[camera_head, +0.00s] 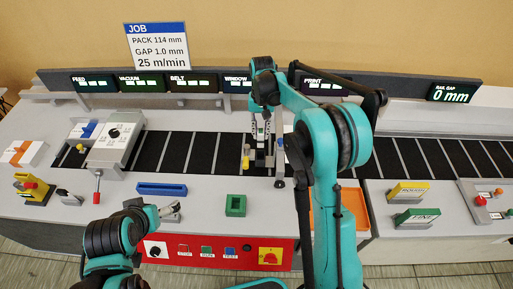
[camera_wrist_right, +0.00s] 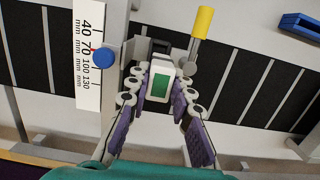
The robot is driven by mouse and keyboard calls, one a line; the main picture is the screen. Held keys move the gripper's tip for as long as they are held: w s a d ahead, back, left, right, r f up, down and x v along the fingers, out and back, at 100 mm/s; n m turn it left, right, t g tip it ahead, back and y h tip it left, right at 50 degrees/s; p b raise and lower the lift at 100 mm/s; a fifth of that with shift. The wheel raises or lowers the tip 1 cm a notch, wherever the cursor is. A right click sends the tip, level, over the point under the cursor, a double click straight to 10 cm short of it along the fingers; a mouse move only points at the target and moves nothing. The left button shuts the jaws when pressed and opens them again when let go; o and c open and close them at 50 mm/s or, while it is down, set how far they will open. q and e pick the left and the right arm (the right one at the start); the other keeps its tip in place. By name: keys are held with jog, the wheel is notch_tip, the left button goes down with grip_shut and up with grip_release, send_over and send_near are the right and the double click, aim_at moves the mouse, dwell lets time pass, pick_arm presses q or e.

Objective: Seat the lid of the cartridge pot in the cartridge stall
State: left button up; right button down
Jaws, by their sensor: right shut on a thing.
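My right gripper (camera_head: 262,150) is over the belt, near the middle of the machine. In the right wrist view its purple-padded fingers (camera_wrist_right: 158,95) are shut on a small white block with a green face (camera_wrist_right: 159,86). I cannot tell for sure that this block is the pot's lid. A dark part (camera_wrist_right: 160,50) is just beyond it; whether they touch is unclear. A green holder with an opening (camera_head: 236,205) stands on the front deck, apart from the gripper. It may be the cartridge stall. My left gripper (camera_head: 172,211) is low at the front left; its jaws are unclear.
A yellow-topped post (camera_wrist_right: 202,22) and a white scale with a blue knob (camera_wrist_right: 104,58) flank the held block. A blue tray (camera_head: 161,188) lies left of the green holder. An orange tray (camera_head: 352,210) is partly behind my right arm. The deck between the trays is mostly free.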

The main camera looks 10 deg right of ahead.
aim_at(261, 141)
notch_tip(261, 141, down, 6)
jog(key=shift+s+r+b, duration=0.1)
jog(key=shift+r+b, duration=0.15)
jog(key=shift+b, duration=0.25)
notch_tip(261, 141, down, 4)
jog(key=shift+r+b, duration=0.15)
jog(key=shift+b, duration=0.2)
jog(key=shift+f, duration=0.2)
jog(key=shift+f+b, duration=0.35)
jog(key=c, duration=1.6)
grip_release()
jog(key=shift+r, duration=0.2)
